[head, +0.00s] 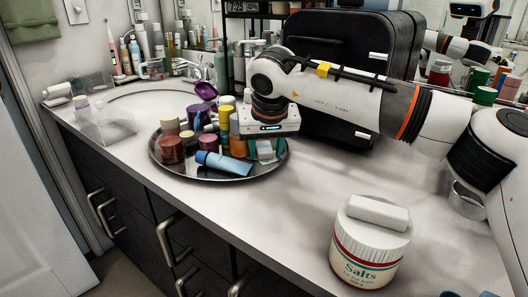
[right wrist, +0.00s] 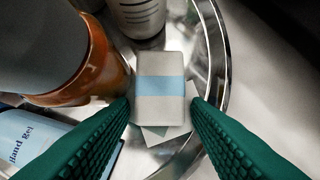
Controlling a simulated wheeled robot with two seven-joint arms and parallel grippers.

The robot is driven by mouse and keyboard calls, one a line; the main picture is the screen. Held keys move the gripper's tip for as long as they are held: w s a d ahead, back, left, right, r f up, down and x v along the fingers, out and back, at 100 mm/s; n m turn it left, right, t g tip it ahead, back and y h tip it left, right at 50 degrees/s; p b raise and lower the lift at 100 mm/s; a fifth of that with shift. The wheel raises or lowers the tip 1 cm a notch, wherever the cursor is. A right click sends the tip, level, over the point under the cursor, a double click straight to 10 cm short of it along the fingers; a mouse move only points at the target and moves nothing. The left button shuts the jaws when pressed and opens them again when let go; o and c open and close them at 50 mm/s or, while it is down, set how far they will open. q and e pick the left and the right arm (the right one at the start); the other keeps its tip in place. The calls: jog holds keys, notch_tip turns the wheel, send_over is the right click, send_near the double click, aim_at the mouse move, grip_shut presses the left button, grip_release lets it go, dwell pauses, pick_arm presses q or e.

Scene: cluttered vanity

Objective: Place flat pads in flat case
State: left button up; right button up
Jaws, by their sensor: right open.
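A small pale pack with a light blue band (right wrist: 160,88), which looks like the flat pads, lies on the round silver tray near its right rim. A thin pale flat piece shows under its lower end. The pack also shows in the head view (head: 265,151), partly hidden by my gripper. My right gripper (right wrist: 161,103) is open, with its green fingers on either side of the pack's lower end; I cannot tell whether they touch it. A clear open box (head: 107,128), possibly the flat case, stands at the counter's left by the sink. My left gripper is not in view.
The tray (head: 190,176) is crowded with jars, bottles and a blue tube (head: 224,163). An orange-brown jar (right wrist: 105,65) stands close left of the pack. A salts jar (head: 368,250) stands at front right. Counter between tray and salts jar is clear.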

jog(key=shift+r, duration=0.1)
jog(key=c, duration=0.7)
jog(key=shift+c, duration=0.2)
jog(key=shift+r, duration=0.1)
